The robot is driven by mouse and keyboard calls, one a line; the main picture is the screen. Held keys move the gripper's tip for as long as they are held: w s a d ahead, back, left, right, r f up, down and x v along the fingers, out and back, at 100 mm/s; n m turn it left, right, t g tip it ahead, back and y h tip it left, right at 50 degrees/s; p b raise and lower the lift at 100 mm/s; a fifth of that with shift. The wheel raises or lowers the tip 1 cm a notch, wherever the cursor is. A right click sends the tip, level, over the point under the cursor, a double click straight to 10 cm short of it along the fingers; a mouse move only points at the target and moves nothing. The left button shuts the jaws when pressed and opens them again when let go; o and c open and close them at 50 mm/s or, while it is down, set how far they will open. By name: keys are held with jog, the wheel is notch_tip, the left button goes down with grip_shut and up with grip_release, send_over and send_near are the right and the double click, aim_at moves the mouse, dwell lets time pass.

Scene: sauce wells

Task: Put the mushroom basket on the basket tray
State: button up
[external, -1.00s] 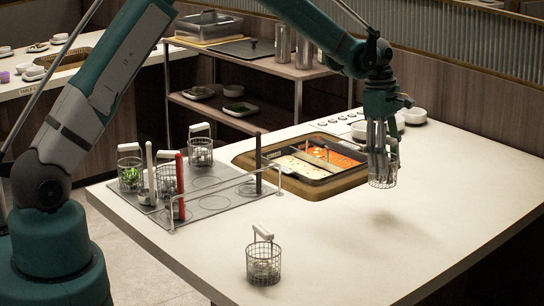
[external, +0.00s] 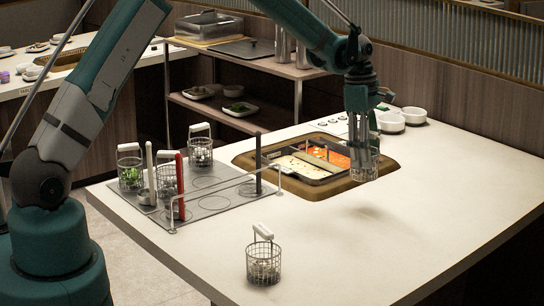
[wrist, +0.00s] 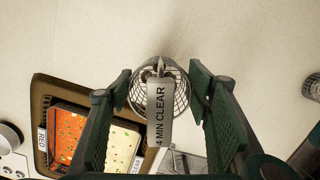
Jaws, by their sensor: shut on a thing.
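My gripper (external: 362,130) is shut on the handle of a wire basket (external: 364,168) and holds it above the counter, by the front right corner of the sauce wells. In the wrist view the held basket (wrist: 180,82) hangs between the fingers, with a grey handle tag (wrist: 159,112) reading "4 MIN CLEAR". Its contents are not clear. The grey basket tray (external: 212,205) with ring marks lies at the left. It bears a basket with greens (external: 131,176) and other baskets. Another basket (external: 263,264) with pale contents stands on the front counter; I cannot tell which holds mushrooms.
The sauce wells (external: 305,162) hold pale and red-orange contents. A wire rail (external: 225,192), a red post (external: 180,185) and a dark post (external: 258,165) stand at the tray. White bowls (external: 413,116) sit behind. The counter's right side is clear.

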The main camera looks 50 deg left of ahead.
jog(key=s+a+n+p, duration=0.1)
jog(key=s+a+n, duration=0.1)
jog(key=a, duration=0.7)
jog(key=s+a+n, duration=0.2)
jog(key=a, duration=0.8)
jog(key=s+a+n+p, duration=0.1)
jog(key=s+a+n, duration=0.2)
jog(key=s+a, duration=0.5)
jog(key=s+a+n+t+y+p, duration=0.1)
jog(key=s+a+n, duration=0.3)
jog(key=s+a, duration=0.5)
jog(key=s+a+n+p, duration=0.1)
jog(key=s+a+n, duration=0.2)
jog(key=s+a, duration=0.6)
jog(key=a+r, duration=0.1)
jog(key=a, duration=1)
jog(key=shift+s+a+y, duration=0.15)
jog(key=shift+a+y, duration=0.15)
jog(key=shift+f, duration=0.15)
jog(key=shift+f, duration=3)
jog(key=shift+f, duration=0.1)
jog(key=shift+f, duration=1.8)
jog(key=shift+f+b, duration=0.15)
jog(key=shift+b, duration=0.2)
